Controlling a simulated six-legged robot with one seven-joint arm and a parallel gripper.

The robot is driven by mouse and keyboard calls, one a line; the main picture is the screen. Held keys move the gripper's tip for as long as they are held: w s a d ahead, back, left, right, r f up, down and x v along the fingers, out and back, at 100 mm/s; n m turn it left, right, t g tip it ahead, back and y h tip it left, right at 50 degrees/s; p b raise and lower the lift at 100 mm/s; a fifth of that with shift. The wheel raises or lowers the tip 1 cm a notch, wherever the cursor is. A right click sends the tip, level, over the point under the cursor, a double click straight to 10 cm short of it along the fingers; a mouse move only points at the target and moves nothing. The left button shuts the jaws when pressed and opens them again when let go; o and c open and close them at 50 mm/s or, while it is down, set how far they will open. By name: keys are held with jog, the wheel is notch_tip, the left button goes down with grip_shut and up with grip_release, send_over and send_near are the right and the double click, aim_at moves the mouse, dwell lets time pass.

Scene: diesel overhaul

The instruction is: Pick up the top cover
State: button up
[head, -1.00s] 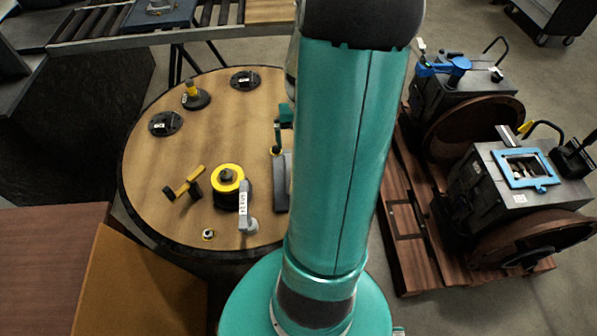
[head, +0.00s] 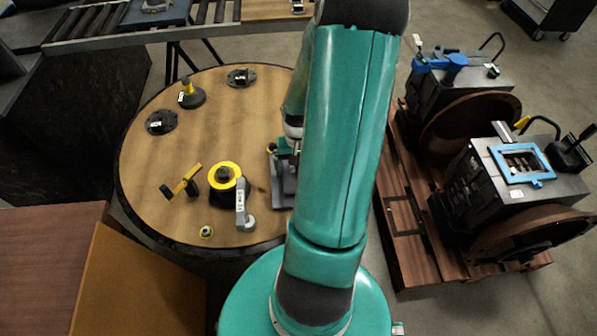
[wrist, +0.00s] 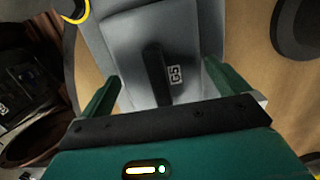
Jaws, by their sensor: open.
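The top cover appears to be the grey panel (wrist: 130,35) with an upright black handle (wrist: 157,75) and a small label, seen in the wrist view. In the head view the grey piece (head: 280,190) lies on the round table, partly hidden behind my arm. My gripper (wrist: 162,72) is open, with one green finger on each side of the handle and visible gaps to it. The handle stands between the fingers, and I cannot tell how far down they reach. In the head view my gripper (head: 288,148) is mostly hidden, over the far part of the grey piece.
The round wooden table (head: 225,120) also carries a yellow-ringed black part (head: 225,175), a grey lever piece (head: 243,205), a yellow-handled tool (head: 183,184) and several black discs. Two engine blocks stand on a wooden pallet (head: 405,225) at right. A roller conveyor (head: 100,30) is behind.

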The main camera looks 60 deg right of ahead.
jog(key=shift+c, duration=0.2)
jog(key=c, duration=0.7)
jog(key=shift+c, duration=0.8)
jog(key=shift+r, duration=0.15)
